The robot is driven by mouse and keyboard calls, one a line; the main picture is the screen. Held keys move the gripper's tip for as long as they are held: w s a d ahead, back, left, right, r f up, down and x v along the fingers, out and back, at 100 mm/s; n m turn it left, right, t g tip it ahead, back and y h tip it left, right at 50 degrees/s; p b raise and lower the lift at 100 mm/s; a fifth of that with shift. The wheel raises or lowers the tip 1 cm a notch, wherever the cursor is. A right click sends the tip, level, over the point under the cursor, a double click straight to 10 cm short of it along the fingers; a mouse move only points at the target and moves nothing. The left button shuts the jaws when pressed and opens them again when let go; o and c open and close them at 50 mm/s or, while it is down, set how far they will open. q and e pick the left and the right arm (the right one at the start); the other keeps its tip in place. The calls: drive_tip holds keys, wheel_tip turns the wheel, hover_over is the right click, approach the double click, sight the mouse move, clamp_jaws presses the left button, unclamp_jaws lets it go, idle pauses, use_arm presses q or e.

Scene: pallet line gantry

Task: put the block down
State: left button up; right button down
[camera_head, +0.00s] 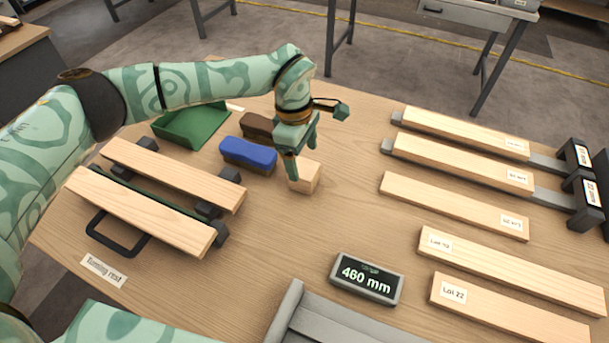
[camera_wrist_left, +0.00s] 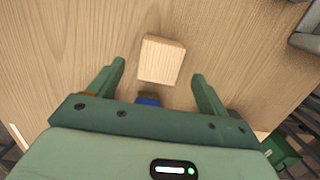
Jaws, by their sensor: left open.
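The block (camera_head: 304,176) is a small pale wooden cube resting on the wooden table, right of a blue brush. It also shows in the left wrist view (camera_wrist_left: 162,60), beyond the fingertips and roughly centred between them. My left gripper (camera_head: 301,152) is open and empty, close to the block. In the head view one finger overlaps the block's left edge. In the left wrist view (camera_wrist_left: 160,72) clear gaps show between the block and both fingers. I cannot tell the exact height of the fingertips above the table. My right gripper is not in view.
The blue brush (camera_head: 248,155), a brown brush (camera_head: 257,126) and a green tray (camera_head: 190,127) stand left of the block. Wooden boards on a rack (camera_head: 125,213) lie further left; several boards (camera_head: 455,205) lie right. A 460 mm display (camera_head: 366,278) is in front. Table between is clear.

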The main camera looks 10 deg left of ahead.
sight(304, 168)
use_arm(q)
drive_tip(key=f+b, duration=0.1)
drive_tip(key=f, duration=0.4)
drive_tip(key=shift+d+f, duration=0.15)
drive_tip(key=shift+d, duration=0.05)
drive_tip(key=c, duration=1.2)
drive_tip(key=shift+o, duration=0.2)
